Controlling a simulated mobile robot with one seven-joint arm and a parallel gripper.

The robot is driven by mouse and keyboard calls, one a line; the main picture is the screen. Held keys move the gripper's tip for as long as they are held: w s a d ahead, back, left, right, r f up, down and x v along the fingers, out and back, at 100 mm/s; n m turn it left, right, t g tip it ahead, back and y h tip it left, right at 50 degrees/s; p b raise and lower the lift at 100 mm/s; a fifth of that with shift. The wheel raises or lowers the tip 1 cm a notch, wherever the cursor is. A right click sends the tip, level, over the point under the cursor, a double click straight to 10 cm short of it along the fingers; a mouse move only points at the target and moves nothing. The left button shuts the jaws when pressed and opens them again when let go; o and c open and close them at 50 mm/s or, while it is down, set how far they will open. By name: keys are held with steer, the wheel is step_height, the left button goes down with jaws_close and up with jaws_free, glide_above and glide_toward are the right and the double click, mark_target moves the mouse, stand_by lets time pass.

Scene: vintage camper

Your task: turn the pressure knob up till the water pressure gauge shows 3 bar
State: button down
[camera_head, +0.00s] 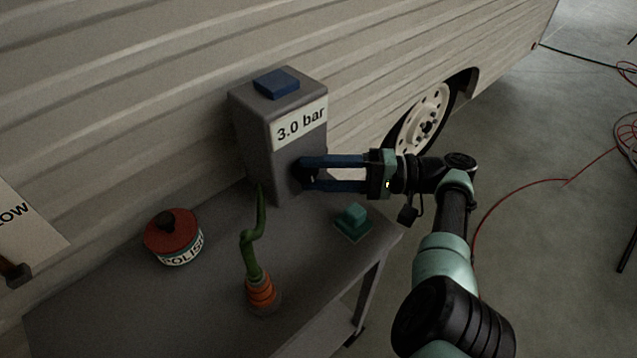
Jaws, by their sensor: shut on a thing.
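The water pressure gauge is a grey box (258,130) standing on the table against the camper wall. Its white display (301,122) reads "3.0 bar". The dark pressure knob (300,174) is on the front face below the display, mostly hidden by the fingertips. My gripper (308,174) reaches in from the right, with its two blue fingers level and shut on the knob.
The grey table (205,290) also holds a red-lidded polish tin (173,238), an orange pot with a bent green stem (261,292) and a small teal block (353,221) below my gripper. A blue block (276,83) lies on the box. Red hose (520,193) crosses the floor.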

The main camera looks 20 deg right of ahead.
steer(key=shift+m+b, duration=0.3)
stand_by(0.4)
steer(key=shift+c, duration=1.6)
jaws_free()
steer(key=shift+a, duration=0.1)
